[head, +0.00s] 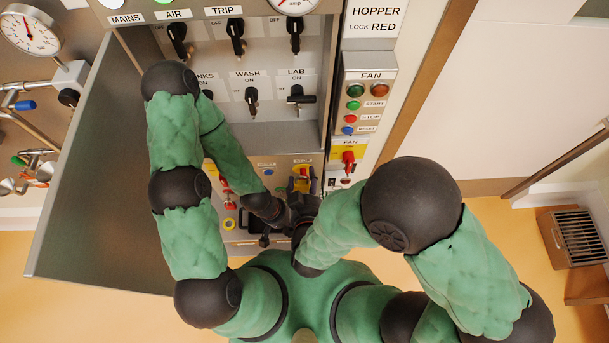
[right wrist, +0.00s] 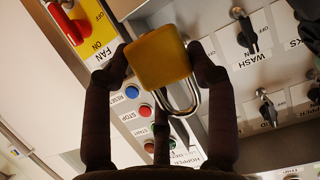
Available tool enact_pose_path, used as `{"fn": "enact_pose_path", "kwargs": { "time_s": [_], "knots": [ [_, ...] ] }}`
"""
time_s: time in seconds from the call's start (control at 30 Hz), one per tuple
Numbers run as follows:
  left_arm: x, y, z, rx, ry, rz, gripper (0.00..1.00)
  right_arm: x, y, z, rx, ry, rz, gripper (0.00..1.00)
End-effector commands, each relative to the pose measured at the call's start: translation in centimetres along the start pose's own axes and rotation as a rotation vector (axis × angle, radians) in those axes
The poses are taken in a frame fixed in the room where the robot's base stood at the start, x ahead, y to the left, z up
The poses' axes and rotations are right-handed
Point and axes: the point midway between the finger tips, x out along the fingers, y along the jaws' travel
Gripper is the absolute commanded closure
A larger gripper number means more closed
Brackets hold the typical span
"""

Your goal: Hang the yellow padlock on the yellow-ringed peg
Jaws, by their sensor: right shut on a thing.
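My right gripper (right wrist: 161,64) is shut on the yellow padlock (right wrist: 160,58), with its fingertips on both sides of the body. In the right wrist view the silver shackle extends below the body and looks closed. In the head view the right gripper (head: 301,204) is in front of the lower panel, and some yellow of the padlock (head: 301,184) shows just beyond it. A yellow ring (head: 229,224) is low on the panel at the left; its peg is too small to make out. My left gripper (head: 265,209) is dark and close beside the right one; its fingers are unclear.
Red items (head: 229,203) hang or sit above the yellow ring. The fan box (head: 366,105) with its red switch (head: 348,158) stands right of the lower panel. A grey open door (head: 95,170) flanks the cabinet at left. Both arms are close together before the panel.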

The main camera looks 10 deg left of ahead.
Motion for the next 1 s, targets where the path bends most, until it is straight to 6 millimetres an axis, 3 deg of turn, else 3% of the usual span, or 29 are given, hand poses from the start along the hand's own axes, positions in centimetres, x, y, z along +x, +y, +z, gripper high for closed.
{"fn": "enact_pose_path", "kwargs": {
  "time_s": [0.43, 1.0],
  "knots": [
    [-0.7, 0.2, 0.0, 0.000, 0.000, 0.000, 0.60, -2.1, -0.1, 0.8, -0.002, 0.001, -0.002, 0.77],
    [-0.7, 0.2, 0.0, 0.000, 0.000, 0.000, 0.60, -2.3, 0.0, 0.9, 0.000, 0.001, 0.000, 0.77]
  ]
}}
